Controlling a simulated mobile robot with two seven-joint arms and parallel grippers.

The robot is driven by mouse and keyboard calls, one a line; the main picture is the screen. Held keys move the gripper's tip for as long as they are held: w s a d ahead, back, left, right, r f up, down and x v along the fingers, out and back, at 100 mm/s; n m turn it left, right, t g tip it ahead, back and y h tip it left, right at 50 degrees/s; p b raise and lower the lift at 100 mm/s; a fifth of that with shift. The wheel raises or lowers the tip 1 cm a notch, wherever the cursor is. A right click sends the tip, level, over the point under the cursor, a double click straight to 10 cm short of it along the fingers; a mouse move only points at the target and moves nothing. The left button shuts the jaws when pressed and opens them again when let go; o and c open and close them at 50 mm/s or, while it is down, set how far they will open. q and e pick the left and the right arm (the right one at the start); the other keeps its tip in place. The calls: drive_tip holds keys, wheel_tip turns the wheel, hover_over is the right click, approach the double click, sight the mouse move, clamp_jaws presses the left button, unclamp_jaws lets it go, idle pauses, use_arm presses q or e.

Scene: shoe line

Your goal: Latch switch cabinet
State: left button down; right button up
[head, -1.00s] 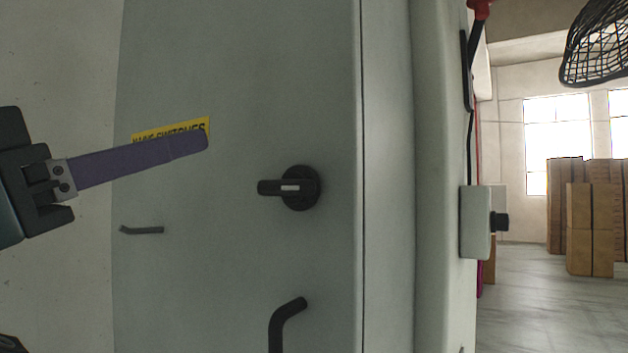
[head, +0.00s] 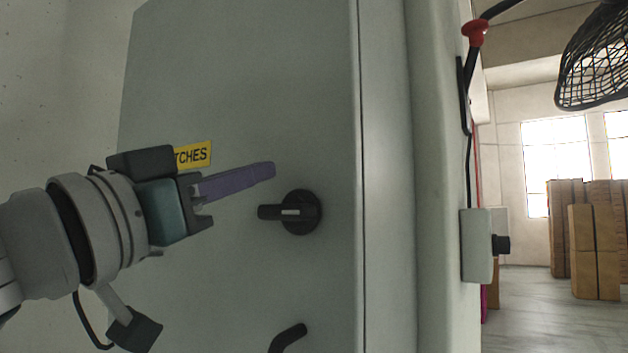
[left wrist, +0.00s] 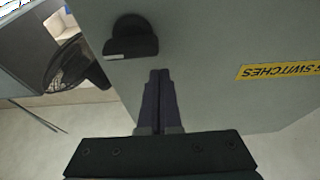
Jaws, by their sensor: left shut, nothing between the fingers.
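The grey switch cabinet (head: 240,70) fills the middle of the head view, its door face toward me. A black rotary latch handle (head: 300,212) sits on the door, its grip pointing left. It also shows in the left wrist view (left wrist: 130,38), beyond the fingertips. My left gripper (head: 272,170) is shut and empty, its purple fingers together. In the head view its tips are just up and left of the latch handle. In the left wrist view the shut fingers (left wrist: 159,72) end short of the handle, apart from it. My right gripper is not in view.
A yellow label (head: 195,154) is partly hidden behind my left gripper. A black bent pull handle (head: 288,338) is below the latch. A grey box with a black knob (head: 476,245) is at the right. Cardboard boxes (head: 597,250) stand farther back on open floor.

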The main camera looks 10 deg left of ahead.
use_arm(q)
drive_tip(key=shift+f, duration=1)
drive_tip(key=shift+f+n, duration=0.1)
drive_tip(key=shift+n, duration=0.2)
